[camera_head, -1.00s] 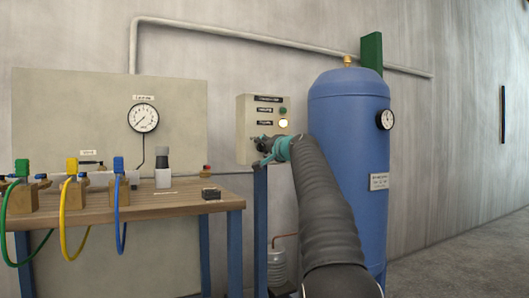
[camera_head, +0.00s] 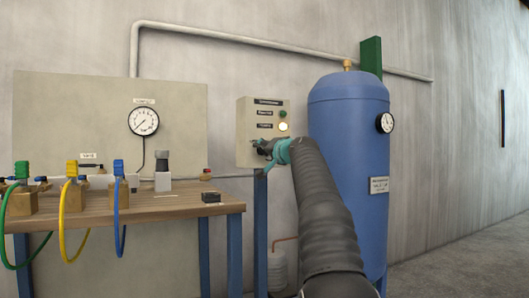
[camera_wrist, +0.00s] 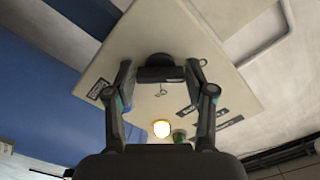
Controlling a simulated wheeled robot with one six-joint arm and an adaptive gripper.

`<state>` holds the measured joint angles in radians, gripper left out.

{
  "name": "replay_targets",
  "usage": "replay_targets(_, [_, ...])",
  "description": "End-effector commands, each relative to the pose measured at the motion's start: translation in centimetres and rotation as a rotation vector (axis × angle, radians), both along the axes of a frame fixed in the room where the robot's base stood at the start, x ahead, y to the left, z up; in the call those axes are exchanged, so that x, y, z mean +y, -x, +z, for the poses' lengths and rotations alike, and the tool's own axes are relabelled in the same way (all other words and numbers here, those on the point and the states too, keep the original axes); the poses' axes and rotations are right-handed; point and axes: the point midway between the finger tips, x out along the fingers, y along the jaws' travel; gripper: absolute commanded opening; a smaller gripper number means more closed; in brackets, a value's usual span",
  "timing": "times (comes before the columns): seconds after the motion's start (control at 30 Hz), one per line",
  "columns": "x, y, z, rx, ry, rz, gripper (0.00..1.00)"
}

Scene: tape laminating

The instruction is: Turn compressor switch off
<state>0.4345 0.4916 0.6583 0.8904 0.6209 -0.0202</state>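The compressor control box (camera_head: 246,122) is a beige panel on the wall, with labels, a green button (camera_head: 283,114) and a lit pale-yellow lamp (camera_head: 283,127). Its black rotary switch (camera_wrist: 160,73) lies low on the panel and is mostly covered by my gripper in the head view. My gripper (camera_wrist: 160,68) is right at the switch, one finger on each side of its handle. The fingers are apart, with what looks like a narrow gap at each handle end; contact is unclear. The lamp (camera_wrist: 161,129) and green button (camera_wrist: 180,136) also show in the wrist view.
A blue tank (camera_head: 350,150) with a gauge (camera_head: 385,123) stands close to the right of the box. A wooden bench (camera_head: 170,207) with valves, hoses and a small black block (camera_head: 211,197) is at left. A grey pipe (camera_head: 250,38) runs above.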

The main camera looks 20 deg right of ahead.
Motion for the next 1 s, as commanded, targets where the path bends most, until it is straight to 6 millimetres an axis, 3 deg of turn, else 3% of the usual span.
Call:
replay_targets(0.53, [-0.1,0.7,0.1,-0.001,-0.001,-0.001,0.75])
replay_targets(1.0, [-0.3,6.8,0.1,-0.001,-0.002,-0.003,0.75])
